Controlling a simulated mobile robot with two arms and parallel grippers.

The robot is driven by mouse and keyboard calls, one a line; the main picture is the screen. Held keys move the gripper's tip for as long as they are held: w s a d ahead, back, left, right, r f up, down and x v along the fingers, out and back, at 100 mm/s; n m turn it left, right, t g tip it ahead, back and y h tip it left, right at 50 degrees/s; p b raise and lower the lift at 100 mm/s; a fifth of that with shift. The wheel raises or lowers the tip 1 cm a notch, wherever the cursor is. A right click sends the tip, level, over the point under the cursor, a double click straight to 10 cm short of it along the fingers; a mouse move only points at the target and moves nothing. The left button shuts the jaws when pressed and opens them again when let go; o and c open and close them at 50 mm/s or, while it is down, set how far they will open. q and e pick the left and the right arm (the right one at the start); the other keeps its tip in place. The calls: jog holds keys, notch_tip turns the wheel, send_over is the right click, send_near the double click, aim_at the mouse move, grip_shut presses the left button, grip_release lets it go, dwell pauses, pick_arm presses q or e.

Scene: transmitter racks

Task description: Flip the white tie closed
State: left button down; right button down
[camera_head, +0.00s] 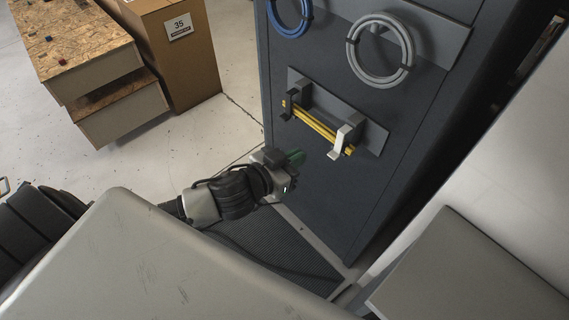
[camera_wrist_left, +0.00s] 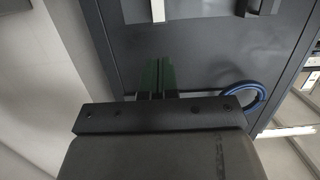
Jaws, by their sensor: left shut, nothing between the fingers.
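The white tie (camera_head: 347,136) is a pale bracket-like strap at the right end of a grey plate (camera_head: 375,139) on the dark rack door. Its lower flap juts out and down in front of the yellow rods (camera_head: 320,126), looking folded away from the plate. A black tie (camera_head: 297,97) sits at the rods' left end. My left gripper (camera_head: 293,158) is shut and empty, below and left of the white tie, apart from it. In the left wrist view the gripper's green fingers (camera_wrist_left: 158,76) point at the door, with the white tie (camera_wrist_left: 158,10) at the top edge.
A blue cable coil (camera_head: 290,16) and a grey cable coil (camera_head: 380,50) hang above on the dark rack (camera_head: 330,200). A cardboard box (camera_head: 180,50) and a wooden-topped unit (camera_head: 85,45) stand at left. Floor between them and the rack is clear.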

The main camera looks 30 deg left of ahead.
pick_arm(q)
jog(key=shift+b+v, duration=0.35)
jog(key=shift+v, duration=1.7)
jog(key=w+a+f+n+g+y, duration=0.1)
jog(key=a+f+y, duration=0.15)
jog(key=f, duration=0.55)
jog(key=w+a+f+g+y, duration=0.15)
jog(key=a+f, duration=0.25)
jog(key=f, duration=0.5)
jog(key=s+a+f+g+y, duration=0.1)
jog(key=s+a+f+g, duration=0.15)
jog(key=f, duration=0.55)
jog(key=s+a+f+g+y, duration=0.15)
jog(key=s+f, duration=0.25)
jog(key=f, duration=0.4)
jog(key=s+d+f+g, duration=0.2)
jog(key=s+f, duration=0.4)
jog(key=s, duration=0.3)
jog(key=s+d+f+g, duration=0.2)
jog(key=s+f, duration=0.5)
jog(key=s, duration=0.2)
jog(key=s+d+f+g+h, duration=0.1)
jog(key=s+d+f+g, duration=0.1)
jog(key=s+f, duration=0.4)
jog(key=s+g, duration=0.1)
jog(key=s, duration=0.3)
jog(key=shift+f+n, duration=0.2)
jog(key=shift+n, duration=0.1)
jog(key=shift+d, duration=0.15)
